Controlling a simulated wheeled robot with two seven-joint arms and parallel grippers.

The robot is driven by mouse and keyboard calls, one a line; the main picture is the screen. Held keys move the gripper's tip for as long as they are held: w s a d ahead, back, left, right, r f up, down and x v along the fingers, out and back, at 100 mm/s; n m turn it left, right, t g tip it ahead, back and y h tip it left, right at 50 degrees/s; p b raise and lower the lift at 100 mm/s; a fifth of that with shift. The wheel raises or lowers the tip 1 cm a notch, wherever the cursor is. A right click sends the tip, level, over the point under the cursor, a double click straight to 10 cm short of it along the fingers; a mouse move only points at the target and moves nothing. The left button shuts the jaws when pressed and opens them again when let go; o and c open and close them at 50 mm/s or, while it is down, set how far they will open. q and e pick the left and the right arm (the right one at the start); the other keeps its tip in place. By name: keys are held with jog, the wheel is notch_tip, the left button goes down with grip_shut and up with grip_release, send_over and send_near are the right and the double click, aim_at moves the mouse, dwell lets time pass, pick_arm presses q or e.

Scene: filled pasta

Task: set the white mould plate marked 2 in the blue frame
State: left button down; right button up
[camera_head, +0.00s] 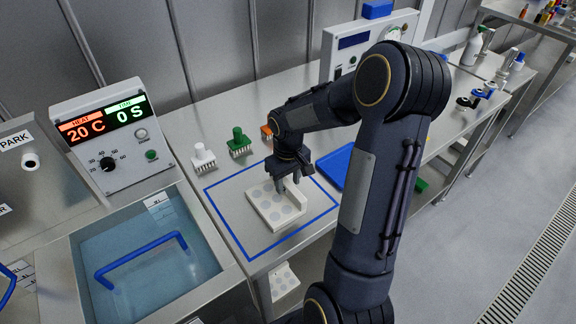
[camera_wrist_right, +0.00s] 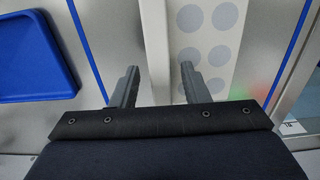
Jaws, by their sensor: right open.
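A white mould plate (camera_head: 268,213) with rows of grey round spots lies inside the blue frame (camera_head: 213,206) marked on the steel table. It has a raised upright edge on its right side. No number is readable on it. My right gripper (camera_head: 288,187) is open, fingers pointing down, over that raised edge. In the right wrist view the open fingers (camera_wrist_right: 160,68) stand on either side of the edge, and the plate (camera_wrist_right: 206,70) extends to the right. I cannot tell whether the fingers touch it. My left gripper is not in view.
White (camera_head: 203,158), green (camera_head: 239,143) and orange (camera_head: 267,131) pronged stamps stand behind the frame. A blue tray (camera_head: 333,163) lies to its right, partly behind my arm. A water bath (camera_head: 140,265) with a blue handle is at left. Another white spotted plate (camera_head: 284,281) sits lower, below the table's front edge.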

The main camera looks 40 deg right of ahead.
notch_tip(320, 180, up, 10)
jog(key=s+a+r+t+y, duration=0.3)
jog(key=s+a+t, duration=0.2)
jog(key=s+a, duration=1.1)
jog(key=shift+s+a+t+y, duration=0.2)
jog(key=shift+a+t+y, duration=0.15)
jog(key=shift+a, duration=0.4)
dwell(1.2)
